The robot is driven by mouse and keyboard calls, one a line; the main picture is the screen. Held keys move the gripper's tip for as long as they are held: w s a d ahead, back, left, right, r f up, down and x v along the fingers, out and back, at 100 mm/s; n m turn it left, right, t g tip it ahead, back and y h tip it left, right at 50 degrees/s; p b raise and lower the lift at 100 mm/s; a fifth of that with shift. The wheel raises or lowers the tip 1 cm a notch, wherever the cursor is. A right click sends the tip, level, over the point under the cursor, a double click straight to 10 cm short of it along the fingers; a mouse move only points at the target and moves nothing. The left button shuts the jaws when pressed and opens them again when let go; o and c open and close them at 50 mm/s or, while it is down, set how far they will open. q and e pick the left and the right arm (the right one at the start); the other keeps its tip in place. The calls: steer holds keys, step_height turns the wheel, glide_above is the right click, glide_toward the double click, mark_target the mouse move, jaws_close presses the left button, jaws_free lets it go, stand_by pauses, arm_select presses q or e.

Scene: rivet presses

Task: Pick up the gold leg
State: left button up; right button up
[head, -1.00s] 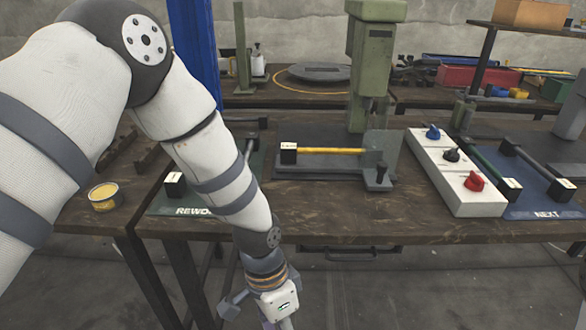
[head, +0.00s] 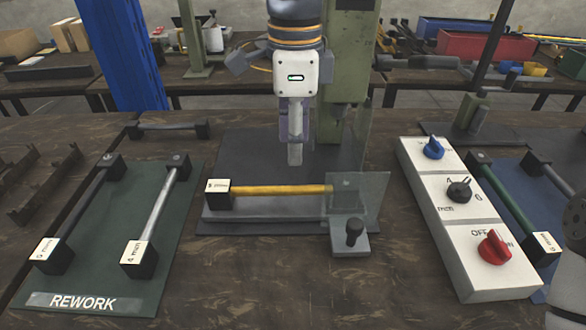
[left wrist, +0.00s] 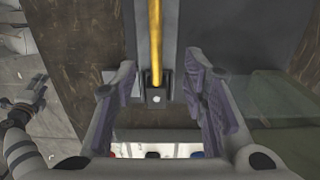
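The gold leg (head: 280,190) lies level across the press fixture (head: 265,212), with a black end block (head: 218,194) bearing a white label at its left end. Its right end is behind a clear guard (head: 370,195). My left gripper (head: 296,155) points down above and behind the leg in the head view. In the left wrist view its two purple-padded fingers (left wrist: 168,95) are spread apart and hold nothing. The gold leg (left wrist: 156,40) runs down that view to a dark block between the fingers. My right gripper (left wrist: 25,105) shows small and dark at the left edge there.
A green REWORK mat (head: 105,255) with dark and grey legs is at left. A white control box (head: 465,225) with blue, black and red knobs is at right, beside a blue mat (head: 545,180). The green press column (head: 345,70) stands behind the fixture.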

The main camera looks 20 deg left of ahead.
mark_target(289, 186)
arm_select(q)
steer(key=f, duration=0.1)
steer(key=s+f, duration=0.1)
steer(key=f, duration=0.2)
steer(key=shift+s, duration=0.25)
steer(key=f, duration=0.6)
steer(key=shift+w+a+f, duration=0.3)
steer(key=shift+a+f, duration=0.05)
steer(key=shift+r, duration=0.1)
jaws_close()
